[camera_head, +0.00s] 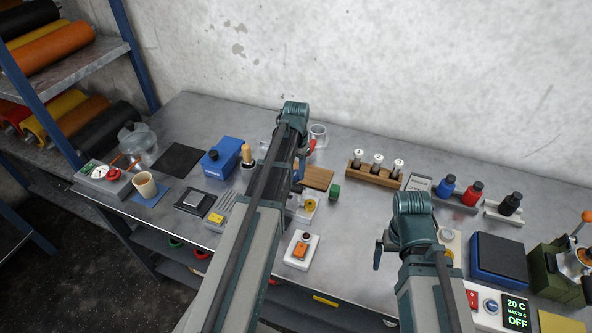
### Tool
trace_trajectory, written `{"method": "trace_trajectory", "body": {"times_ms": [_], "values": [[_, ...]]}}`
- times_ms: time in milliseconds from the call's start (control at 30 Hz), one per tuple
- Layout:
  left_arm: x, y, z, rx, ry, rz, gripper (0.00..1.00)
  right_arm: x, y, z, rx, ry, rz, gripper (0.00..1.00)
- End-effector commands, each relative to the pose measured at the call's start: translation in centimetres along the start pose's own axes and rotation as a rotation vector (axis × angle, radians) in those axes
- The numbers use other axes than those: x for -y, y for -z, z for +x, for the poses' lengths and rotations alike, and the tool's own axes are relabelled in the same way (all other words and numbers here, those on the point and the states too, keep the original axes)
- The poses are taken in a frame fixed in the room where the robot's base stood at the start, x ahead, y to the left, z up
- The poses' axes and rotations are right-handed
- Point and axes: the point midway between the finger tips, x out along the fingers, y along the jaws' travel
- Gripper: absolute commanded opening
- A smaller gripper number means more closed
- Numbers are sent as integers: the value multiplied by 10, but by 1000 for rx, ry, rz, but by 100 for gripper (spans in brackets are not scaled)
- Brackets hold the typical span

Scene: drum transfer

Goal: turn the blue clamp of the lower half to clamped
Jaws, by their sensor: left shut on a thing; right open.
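My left arm reaches over the middle of the bench, and its forearm hides much of what lies under it. My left gripper (300,158) shows only in part at the arm's right edge. It is shut, and a small blue part (297,172), which looks like the blue clamp, shows at it. The exact contact and the clamp's angle are hidden. A grey metal piece with a yellow disc (309,204) stands just below; I cannot tell whether it is the lower half. My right gripper (379,255) is open and empty above the bench at right, partly hidden by its wrist.
A wooden board (319,179) and a green block (335,191) lie right of the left arm. A white switch box (301,250) stands in front. A wooden rack (372,174) and bottles stand behind. A blue box (222,157) is at left.

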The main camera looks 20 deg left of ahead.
Motion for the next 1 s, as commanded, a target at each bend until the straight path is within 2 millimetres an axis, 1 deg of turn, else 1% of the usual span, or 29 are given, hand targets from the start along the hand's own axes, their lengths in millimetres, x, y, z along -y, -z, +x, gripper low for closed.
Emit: {"method": "trace_trajectory", "body": {"times_ms": [367, 400, 533, 567, 867, 1000], "values": [[-1, -1, 0, 2, -1, 3, 0, 0, 0, 0, 0, 0, 0, 100], [-1, -1, 0, 2, -1, 3, 46, 0, 0, 0, 0, 0, 0, 100], [0, -1, 0, 2, -1, 2, 70, 0, 0, 0, 0, 0, 0, 100], [0, -1, 0, 1, -1, 2, 71, 0, 0, 0, 0, 0, 0, 100], [0, 0, -1, 1, 0, 2, 71, 0, 0, -1, 0, 0, 0, 100], [0, 0, -6, 1, 0, 2, 71, 0, 0, -5, 0, 0, 0, 100]]}}
